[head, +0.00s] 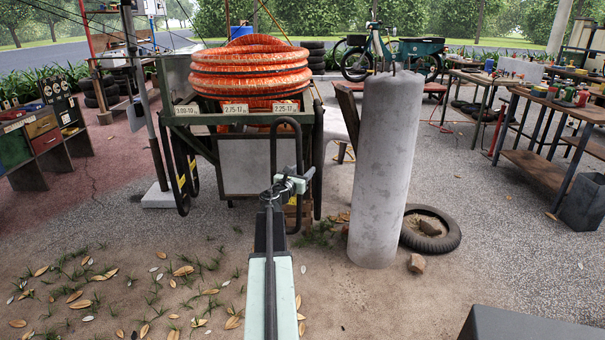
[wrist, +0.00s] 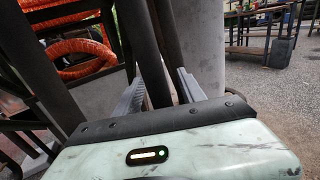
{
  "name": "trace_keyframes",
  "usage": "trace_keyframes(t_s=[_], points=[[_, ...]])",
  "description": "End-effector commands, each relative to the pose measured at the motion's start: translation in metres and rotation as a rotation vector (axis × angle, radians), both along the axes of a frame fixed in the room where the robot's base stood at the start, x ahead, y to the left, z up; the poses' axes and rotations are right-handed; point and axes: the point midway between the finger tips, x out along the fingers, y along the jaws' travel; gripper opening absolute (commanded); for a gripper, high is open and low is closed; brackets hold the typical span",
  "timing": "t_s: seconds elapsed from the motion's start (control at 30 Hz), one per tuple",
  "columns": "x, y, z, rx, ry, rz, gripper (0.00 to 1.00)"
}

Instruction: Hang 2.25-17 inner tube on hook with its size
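A black inner tube (head: 299,150), a tall narrow loop, stands upright in front of the cart's right half. Its top is just below the label "2.25-17" (head: 284,107). My gripper (head: 300,181) is at its right strand, about mid-height. The labels "2.75-17" (head: 235,108) and "3.00-10" (head: 186,110) are further left. Another black tube (head: 165,150) hangs at the cart's left end.
The cart (head: 245,165) carries a coiled orange hose (head: 250,68), which also shows in the wrist view (wrist: 75,47). A grey concrete pillar (head: 385,170) stands close to the right, with a tyre (head: 452,238) behind it. Workbenches (head: 560,120) are far right. The front ground is open.

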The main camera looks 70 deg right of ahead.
Motion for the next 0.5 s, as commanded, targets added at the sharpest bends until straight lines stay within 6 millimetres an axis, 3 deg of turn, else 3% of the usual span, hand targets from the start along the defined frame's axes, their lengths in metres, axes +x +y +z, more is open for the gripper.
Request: trace_keyframes(t_s=[0.27, 0.5], points=[[0.0, 0.015, 0.0, 0.0, 0.0, 0.001, 0.47], [0.002, 0.062, 0.0, 0.0, 0.0, 0.002, 0.47]])
